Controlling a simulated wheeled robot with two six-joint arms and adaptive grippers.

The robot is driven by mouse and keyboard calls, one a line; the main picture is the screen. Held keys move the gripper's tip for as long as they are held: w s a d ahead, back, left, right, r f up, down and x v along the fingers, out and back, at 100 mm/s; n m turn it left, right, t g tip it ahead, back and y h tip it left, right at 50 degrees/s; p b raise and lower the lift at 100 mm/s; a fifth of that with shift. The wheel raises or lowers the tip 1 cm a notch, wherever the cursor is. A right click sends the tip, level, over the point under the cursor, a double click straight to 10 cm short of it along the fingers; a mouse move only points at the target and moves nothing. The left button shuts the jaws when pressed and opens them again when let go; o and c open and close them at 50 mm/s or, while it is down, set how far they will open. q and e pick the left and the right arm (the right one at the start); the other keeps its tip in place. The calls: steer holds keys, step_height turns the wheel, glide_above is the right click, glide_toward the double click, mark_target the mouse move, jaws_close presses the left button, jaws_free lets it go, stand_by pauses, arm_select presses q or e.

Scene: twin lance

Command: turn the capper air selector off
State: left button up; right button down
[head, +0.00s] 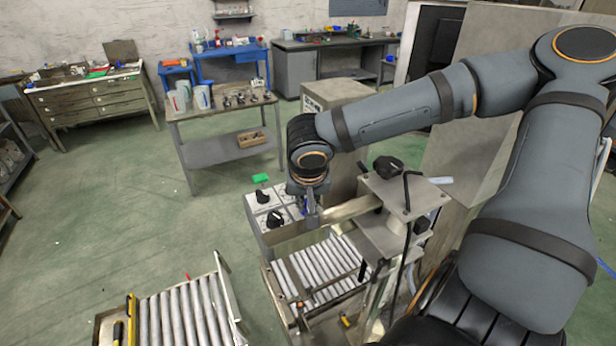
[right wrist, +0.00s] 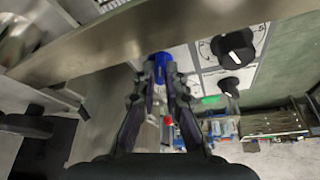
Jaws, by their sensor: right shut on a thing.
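The control panel (head: 258,222) is a box with white dial plates and black knobs (head: 262,196). In the right wrist view the plates show at the upper right, with two black knobs (right wrist: 233,48) on them. My right gripper (head: 311,210) is over the right part of this box, beside the metal beam. In the right wrist view its fingertips (right wrist: 163,72) are closed on a small blue part (right wrist: 161,60), seemingly the selector's handle. The fingers hide most of it, and no label can be read. My left gripper is not in view.
A metal beam (head: 350,208) runs close beside my right gripper to a bracket (head: 400,195) with black hand knobs. A roller conveyor (head: 315,275) lies below, and another (head: 185,315) stands at the lower left. Open green floor (head: 110,210) lies left of the panel.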

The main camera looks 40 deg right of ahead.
steer(key=shift+m+p, duration=0.7)
steer(key=shift+p, duration=0.1)
steer(key=c, duration=1.4)
jaws_free()
steer(key=shift+r, duration=0.15)
steer(key=v, duration=0.7)
steer(key=shift+a, duration=0.2)
